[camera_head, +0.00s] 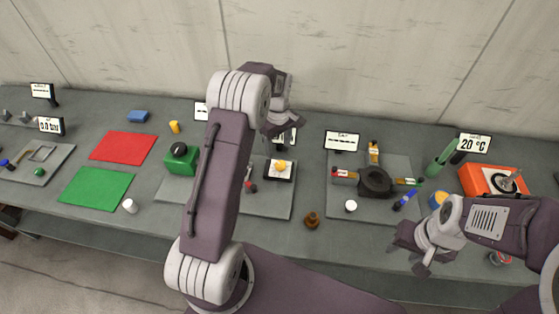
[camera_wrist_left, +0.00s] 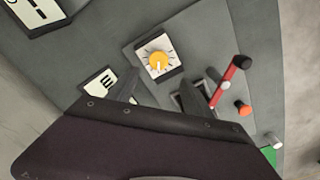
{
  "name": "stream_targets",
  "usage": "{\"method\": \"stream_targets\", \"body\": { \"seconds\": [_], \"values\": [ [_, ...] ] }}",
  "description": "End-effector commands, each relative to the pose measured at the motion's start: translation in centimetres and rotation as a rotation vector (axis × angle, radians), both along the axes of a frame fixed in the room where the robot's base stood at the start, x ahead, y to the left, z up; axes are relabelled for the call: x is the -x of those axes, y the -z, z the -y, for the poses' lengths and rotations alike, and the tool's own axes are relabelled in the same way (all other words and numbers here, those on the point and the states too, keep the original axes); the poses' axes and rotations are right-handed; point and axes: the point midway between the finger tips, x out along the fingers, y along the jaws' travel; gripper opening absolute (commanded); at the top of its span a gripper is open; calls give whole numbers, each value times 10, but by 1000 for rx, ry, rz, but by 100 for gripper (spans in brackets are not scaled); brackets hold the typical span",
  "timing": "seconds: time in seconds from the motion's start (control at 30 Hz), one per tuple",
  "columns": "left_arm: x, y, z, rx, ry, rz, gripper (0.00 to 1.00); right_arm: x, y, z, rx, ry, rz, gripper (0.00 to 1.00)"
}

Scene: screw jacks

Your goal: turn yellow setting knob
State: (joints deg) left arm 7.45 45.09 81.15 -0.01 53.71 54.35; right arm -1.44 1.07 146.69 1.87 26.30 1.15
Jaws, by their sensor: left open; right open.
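The yellow setting knob (camera_head: 281,164) sits on a white, black-edged dial plate on a grey panel in the middle of the table. In the left wrist view the yellow knob (camera_wrist_left: 158,61) shows from above, with dark tick marks around it and a light pointer mark. My left gripper (camera_head: 284,122) is open and empty, above and behind the knob in the head view. In the left wrist view its fingertips (camera_wrist_left: 168,84) are apart, and the knob lies beyond them, untouched. My right gripper (camera_head: 415,250) is open and empty at the table's front edge, far right of the knob.
A red lever (camera_wrist_left: 231,79) stands beside the knob on the same panel (camera_head: 270,208). A green box (camera_head: 180,163) is to the left. A black round hub (camera_head: 375,181) with coloured arms is to the right. A brown piece (camera_head: 312,219) stands near the front edge.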

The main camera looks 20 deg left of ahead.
Motion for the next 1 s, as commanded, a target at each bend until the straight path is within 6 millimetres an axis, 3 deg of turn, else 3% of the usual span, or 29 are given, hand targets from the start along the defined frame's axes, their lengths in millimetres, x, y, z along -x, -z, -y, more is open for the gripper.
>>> {"method": "stream_targets", "body": {
  "seconds": [0.4,0.6,0.8,1.0],
  "values": [
    [1,74,1,1,2,-5,59,0,-21,0,0,0,0,43],
    [0,89,1,0,2,0,59,0,-23,0,0,0,0,43],
    [0,89,1,0,2,0,59,0,-23,0,0,0,0,43],
    [0,89,1,0,2,0,3,0,-23,0,0,0,0,43]
  ]
}}
